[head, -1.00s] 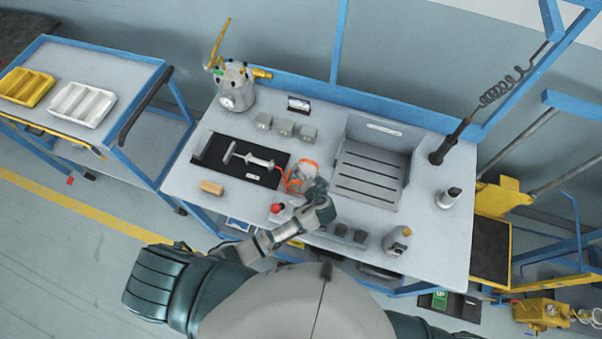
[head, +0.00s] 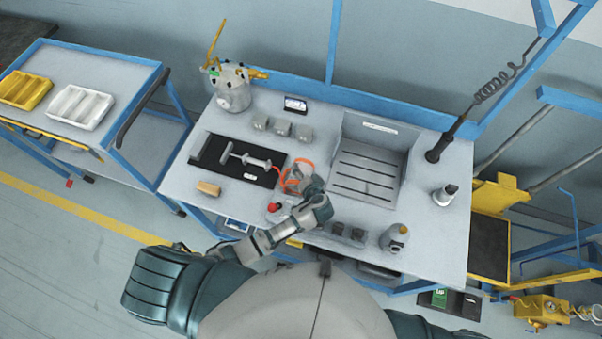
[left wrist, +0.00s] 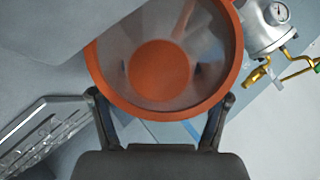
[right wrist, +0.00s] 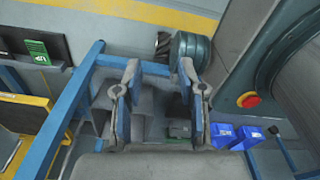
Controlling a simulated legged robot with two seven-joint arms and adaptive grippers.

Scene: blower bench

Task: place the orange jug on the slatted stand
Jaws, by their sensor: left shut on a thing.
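The orange jug (head: 291,183), clear-walled with an orange rim, is at the middle of the bench, between the black tray and the slatted stand. My left gripper (head: 304,187) is shut on it. In the left wrist view the jug (left wrist: 160,72) is seen into from above, with a finger of the left gripper (left wrist: 160,98) on each side. I cannot tell whether its base touches the bench. The slatted stand (head: 362,182), grey with dark slots, is just right of the jug and empty. My right gripper (right wrist: 160,75) is open and empty, away from the bench top.
The black tray (head: 212,168) with a metal handle-like part lies left of the jug. A gauge pot (head: 233,95) and grey blocks (head: 281,127) stand behind. A red knob (head: 273,207) and dark blocks (head: 347,232) are near the front edge. A bottle (head: 394,238) is front right.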

